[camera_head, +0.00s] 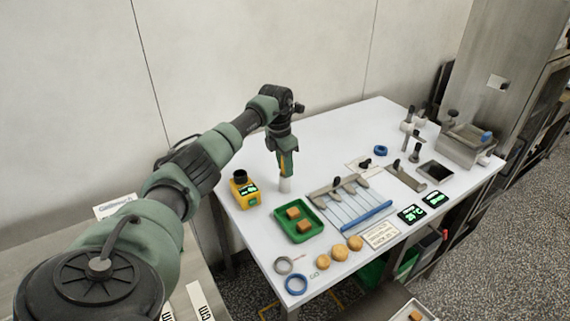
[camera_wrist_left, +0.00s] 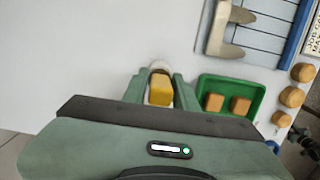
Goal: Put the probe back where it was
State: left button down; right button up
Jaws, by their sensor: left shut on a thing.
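My left gripper (camera_head: 285,158) points down above the back left of the white table. It is shut on a yellow thing, which looks like the probe's handle (camera_wrist_left: 160,90), seen between the two fingers in the left wrist view. A white cylinder (camera_head: 285,185) is directly below the fingers; its pale round rim (camera_wrist_left: 160,66) shows just beyond the yellow handle. I cannot tell whether the probe's lower end is inside it. A yellow box (camera_head: 246,193) with a lit display and a black round top stands left of the gripper. My right gripper is not in view.
A green tray (camera_head: 287,234) with two brown blocks lies in front of the gripper. The table's back middle (camera_head: 340,125) is clear.

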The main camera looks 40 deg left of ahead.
aim_at(281, 174)
pick_arm(q)
jog(key=shift+f, duration=0.1)
jog(key=c, duration=1.1)
grip_release()
jog(key=shift+r, duration=0.55)
notch_tip(281, 174, up, 11)
jog(key=s+b, duration=0.1)
jog(key=b, duration=0.1)
jog(key=shift+s+a, duration=0.2)
jog(key=shift+s, duration=0.05)
